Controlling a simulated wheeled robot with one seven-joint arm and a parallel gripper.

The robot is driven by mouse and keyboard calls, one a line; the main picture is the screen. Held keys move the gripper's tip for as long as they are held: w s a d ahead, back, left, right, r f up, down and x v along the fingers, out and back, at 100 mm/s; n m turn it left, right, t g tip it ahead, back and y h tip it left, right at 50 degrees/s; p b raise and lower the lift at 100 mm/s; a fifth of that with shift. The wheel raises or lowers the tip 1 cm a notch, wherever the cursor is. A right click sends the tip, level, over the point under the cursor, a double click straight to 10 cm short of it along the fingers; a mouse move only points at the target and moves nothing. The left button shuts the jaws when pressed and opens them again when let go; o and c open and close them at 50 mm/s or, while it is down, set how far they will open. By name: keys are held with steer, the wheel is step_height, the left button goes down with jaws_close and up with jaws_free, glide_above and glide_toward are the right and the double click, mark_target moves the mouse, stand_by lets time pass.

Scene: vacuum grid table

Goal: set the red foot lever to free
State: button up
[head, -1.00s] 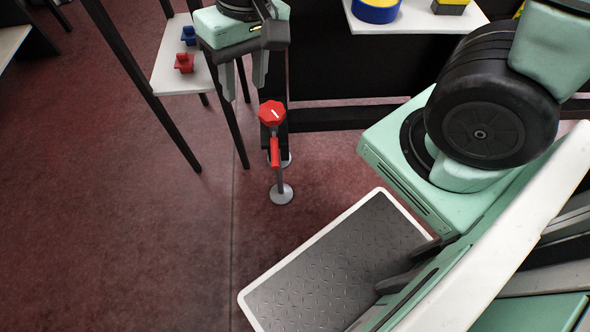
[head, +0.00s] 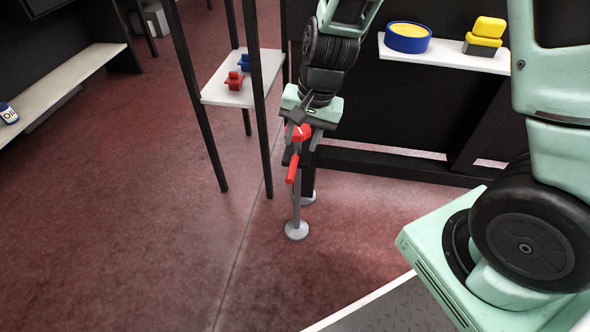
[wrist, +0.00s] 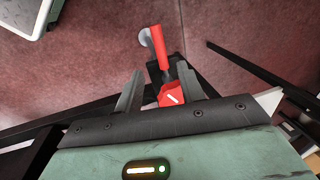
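The red foot lever (head: 291,169) hangs steeply along a thin grey post that ends in a round grey foot (head: 297,230) on the floor. A red knob (head: 301,132) with a white mark sits at the post's top. My gripper (head: 299,153) points down over the knob, partly hiding it. In the wrist view my gripper (wrist: 159,70) is open, with the knob (wrist: 171,95) between its fingers, nearer the right one. Contact cannot be told. The lever (wrist: 160,47) shows just beyond the fingertips.
A white shelf (head: 225,95) with a red and a blue part stands left of my gripper, between dark posts (head: 198,100). A dark beam (head: 390,165) runs behind. A second shelf (head: 450,56) holds a blue-and-yellow round thing and yellow blocks. The floor at left is clear.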

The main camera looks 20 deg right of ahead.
mark_target(293, 166)
steer(key=f+b, duration=0.1)
steer(key=f, duration=0.1)
steer(key=a+f+b, duration=0.1)
steer(key=f, duration=0.2)
steer(key=w+f+b, duration=0.1)
steer(key=f+b, duration=0.1)
steer(key=f, duration=0.1)
steer(key=shift+a+f, duration=0.1)
steer(key=shift+a, duration=0.05)
jaws_close()
